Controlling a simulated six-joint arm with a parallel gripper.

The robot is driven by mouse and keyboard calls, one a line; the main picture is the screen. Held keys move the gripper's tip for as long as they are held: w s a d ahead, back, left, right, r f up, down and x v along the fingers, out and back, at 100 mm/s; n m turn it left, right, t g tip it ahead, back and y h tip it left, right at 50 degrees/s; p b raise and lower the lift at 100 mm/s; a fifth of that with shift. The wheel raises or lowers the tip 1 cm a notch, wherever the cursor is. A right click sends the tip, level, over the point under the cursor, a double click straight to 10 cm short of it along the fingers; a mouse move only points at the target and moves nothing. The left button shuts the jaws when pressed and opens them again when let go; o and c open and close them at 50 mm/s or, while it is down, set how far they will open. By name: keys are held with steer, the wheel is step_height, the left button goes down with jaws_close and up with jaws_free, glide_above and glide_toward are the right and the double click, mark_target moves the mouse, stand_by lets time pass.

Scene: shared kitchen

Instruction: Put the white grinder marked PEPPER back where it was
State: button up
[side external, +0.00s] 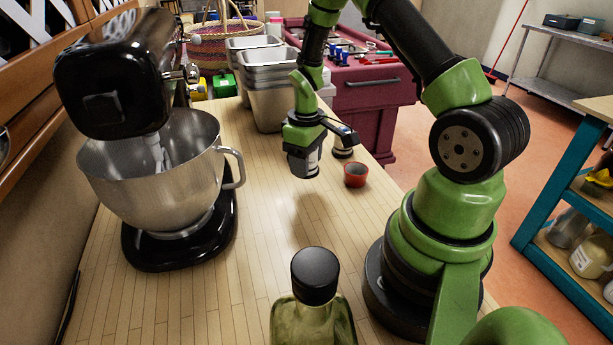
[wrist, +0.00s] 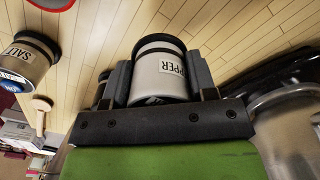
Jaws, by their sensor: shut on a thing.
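My gripper (side external: 303,150) is shut on the white grinder marked PEPPER (wrist: 162,72). In the wrist view the grinder sits between the two dark fingers, with "PPER" readable on its label and a dark band near its end. In the side view the grinder (side external: 303,165) hangs below the gripper, above the wooden counter (side external: 265,215), with a soft shadow beneath. A second grinder, marked SALT (wrist: 35,53), stands at the left of the wrist view; in the side view a grinder (side external: 343,150) shows partly behind my gripper.
A small red bowl (side external: 355,175) stands right of my gripper. A black stand mixer with a steel bowl (side external: 150,175) fills the left. A green glass bottle with a black cap (side external: 316,276) stands in front. Stacked steel pans (side external: 268,100) stand behind. The counter's middle is clear.

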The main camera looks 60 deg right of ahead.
steer(key=shift+f, duration=2.1)
steer(key=shift+f, duration=0.1)
steer(key=o, duration=1.2)
